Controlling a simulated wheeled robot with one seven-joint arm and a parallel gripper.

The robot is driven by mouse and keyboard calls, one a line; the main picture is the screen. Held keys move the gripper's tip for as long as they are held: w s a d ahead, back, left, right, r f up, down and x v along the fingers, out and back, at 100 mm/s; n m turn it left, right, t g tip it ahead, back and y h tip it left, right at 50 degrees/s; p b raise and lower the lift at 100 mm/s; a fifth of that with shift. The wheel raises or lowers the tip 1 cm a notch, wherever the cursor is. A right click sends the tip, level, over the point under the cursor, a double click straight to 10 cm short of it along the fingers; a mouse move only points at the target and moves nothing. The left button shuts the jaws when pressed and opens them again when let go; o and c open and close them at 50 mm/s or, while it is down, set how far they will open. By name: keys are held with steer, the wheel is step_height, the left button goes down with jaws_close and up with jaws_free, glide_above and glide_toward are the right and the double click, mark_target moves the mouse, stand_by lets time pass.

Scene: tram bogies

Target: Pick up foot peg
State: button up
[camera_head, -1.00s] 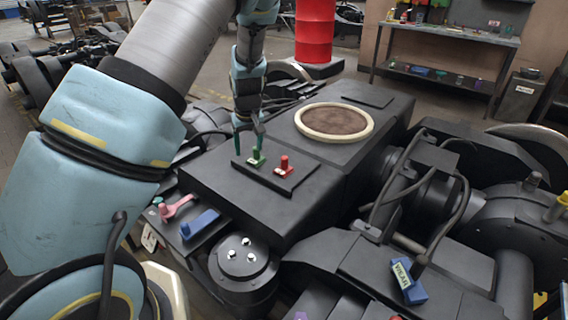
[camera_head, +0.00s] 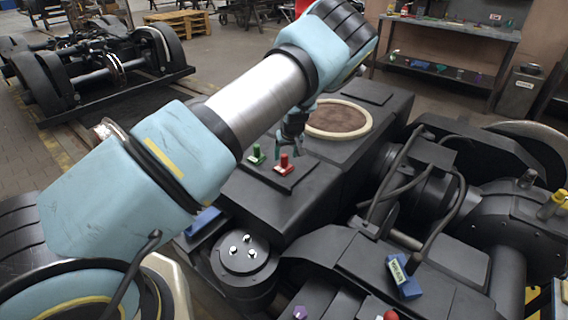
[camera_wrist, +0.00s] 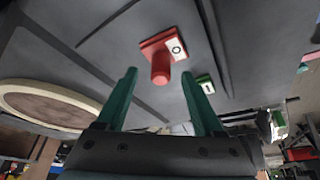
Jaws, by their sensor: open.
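Two small pegs stand upright on a dark plate on top of the black bogie frame. One is a red peg (camera_head: 284,165) on a base, the other a green peg (camera_head: 257,153) just left of it; I cannot tell which is the foot peg. My gripper (camera_head: 291,148) is open and empty, close behind the red peg in the head view. In the wrist view the red peg (camera_wrist: 161,66) with a white label shows between and beyond the open green fingers (camera_wrist: 160,78), apart from them. The green peg (camera_wrist: 206,84) shows beside the right finger.
A brown round pad with a pale rim (camera_head: 368,125) lies behind. A blue block (camera_head: 203,222) sits left on a lower ledge, partly behind my arm. A labelled blue block (camera_head: 404,278) lies at the front right. Cables and raised bogie parts crowd the right side.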

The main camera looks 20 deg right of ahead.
mark_target(285, 156)
steer(key=shift+p+x, duration=0.85)
steer(key=shift+x, duration=1.3)
steer(key=shift+w, duration=0.15)
steer(key=shift+r, duration=0.1)
jaws_close()
